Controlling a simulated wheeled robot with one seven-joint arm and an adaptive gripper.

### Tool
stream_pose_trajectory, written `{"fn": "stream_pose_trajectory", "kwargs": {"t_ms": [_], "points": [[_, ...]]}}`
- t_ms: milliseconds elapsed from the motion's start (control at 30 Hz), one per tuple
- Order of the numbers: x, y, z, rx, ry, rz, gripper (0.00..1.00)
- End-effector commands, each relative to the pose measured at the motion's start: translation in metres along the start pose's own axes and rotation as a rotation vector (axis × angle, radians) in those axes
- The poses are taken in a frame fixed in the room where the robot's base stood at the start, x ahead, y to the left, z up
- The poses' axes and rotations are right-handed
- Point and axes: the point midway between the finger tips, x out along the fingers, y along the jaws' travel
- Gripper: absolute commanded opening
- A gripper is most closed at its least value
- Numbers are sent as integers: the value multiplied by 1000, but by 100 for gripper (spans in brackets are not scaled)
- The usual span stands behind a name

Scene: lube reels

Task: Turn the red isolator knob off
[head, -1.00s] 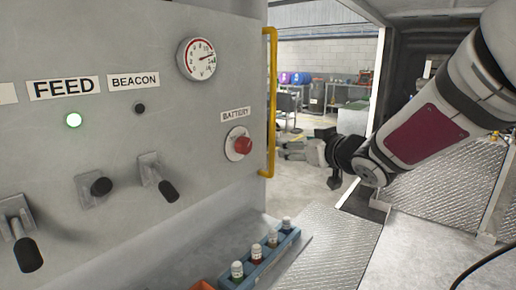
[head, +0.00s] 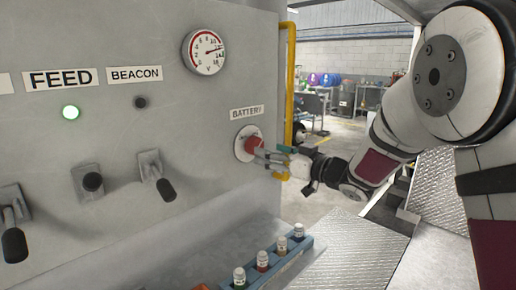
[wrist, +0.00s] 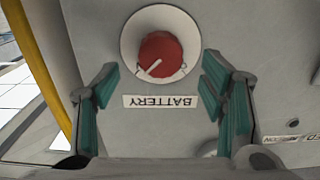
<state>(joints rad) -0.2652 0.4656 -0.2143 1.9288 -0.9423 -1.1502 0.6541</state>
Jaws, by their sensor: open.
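The red isolator knob (head: 252,146) sits on a round white plate on the grey panel (head: 110,40), under the BATTERY label (head: 246,112). In the wrist view the red knob (wrist: 159,55) appears upside down, with a white pointer line on its face slanting toward the lower left. My gripper (head: 270,155) is at the right of the knob, its fingers pointing at it. In the wrist view my gripper (wrist: 160,95) is open, its teal-padded fingers apart on either side below the knob. Whether any finger touches the knob I cannot tell.
A yellow handrail (head: 289,80) stands close behind my gripper at the panel's right edge. A blue rack of small bottles (head: 272,262) lies below.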

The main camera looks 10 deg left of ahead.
Motion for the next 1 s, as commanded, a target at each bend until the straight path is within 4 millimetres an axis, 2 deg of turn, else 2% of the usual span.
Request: {"fn": "stream_pose_trajectory", "kwargs": {"t_ms": [100,300,500,767,900,967,1000], "points": [[24,-1,1,0,0,-3,65],[50,0,1,1,-1,0,65],[60,0,0,1,0,0,65],[60,0,0,1,0,1,65],[60,0,0,1,0,1,33],[60,0,0,1,0,1,20],[60,0,0,1,0,1,17]]}}
